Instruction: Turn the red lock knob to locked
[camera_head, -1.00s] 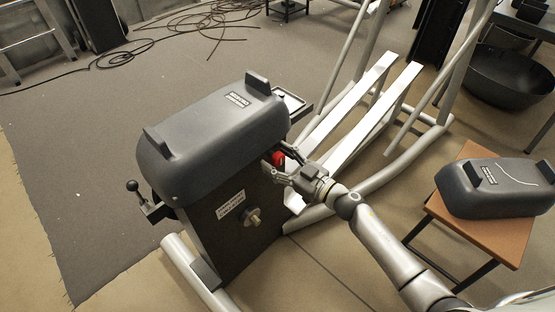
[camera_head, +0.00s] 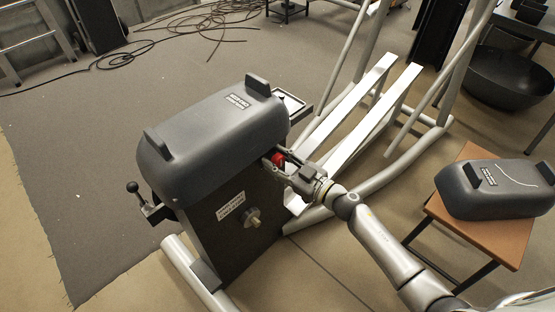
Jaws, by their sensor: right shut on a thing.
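The red lock knob (camera_head: 279,158) sits on the right side of the dark machine housing (camera_head: 236,215), just under the edge of its grey cover (camera_head: 212,135). My right gripper (camera_head: 280,161) comes from the right and is shut on the knob, with its fingers on either side of it. The fingers hide part of the knob, and I cannot read its turn position or any marking by it. My left gripper is not in view.
A second grey cover (camera_head: 495,188) lies on a wooden stool (camera_head: 487,236) at the right. White foot rails (camera_head: 350,112) and grey frame tubes stand behind my right gripper. A ball-ended lever (camera_head: 133,188) sticks out at the housing's left. Cables (camera_head: 190,22) lie on the floor mat.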

